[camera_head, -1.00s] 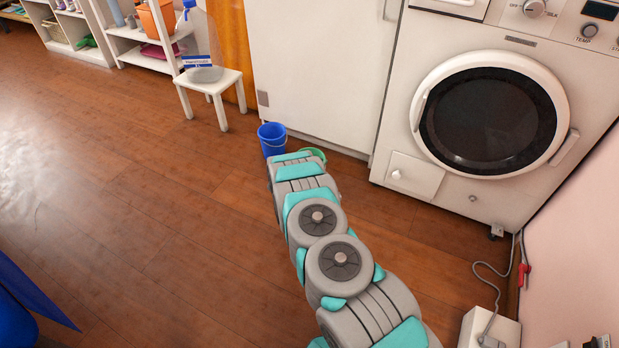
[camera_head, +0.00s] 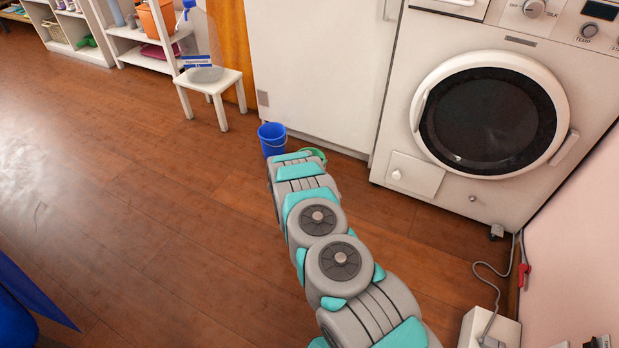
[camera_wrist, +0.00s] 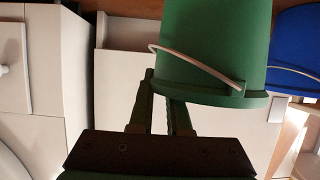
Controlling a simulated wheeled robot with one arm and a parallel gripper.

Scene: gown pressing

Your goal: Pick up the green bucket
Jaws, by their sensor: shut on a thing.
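The green bucket (camera_wrist: 215,50) fills the upper middle of the wrist view, with its pale handle (camera_wrist: 205,72) across its side. My gripper (camera_wrist: 160,80) reaches up to the bucket's rim and handle; its fingers are close together and shut on the bucket. The exact contact point is hard to make out. In the head view only a small part of the green bucket's rim (camera_head: 318,155) shows, past the end of my arm, which hides the rest and my gripper.
A blue bucket (camera_head: 271,139) stands on the floor just left of the green one; it also shows in the wrist view (camera_wrist: 298,50). A white cabinet (camera_head: 318,70) is right behind. A white stool (camera_head: 212,80) and a washing machine (camera_head: 480,110) flank it.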

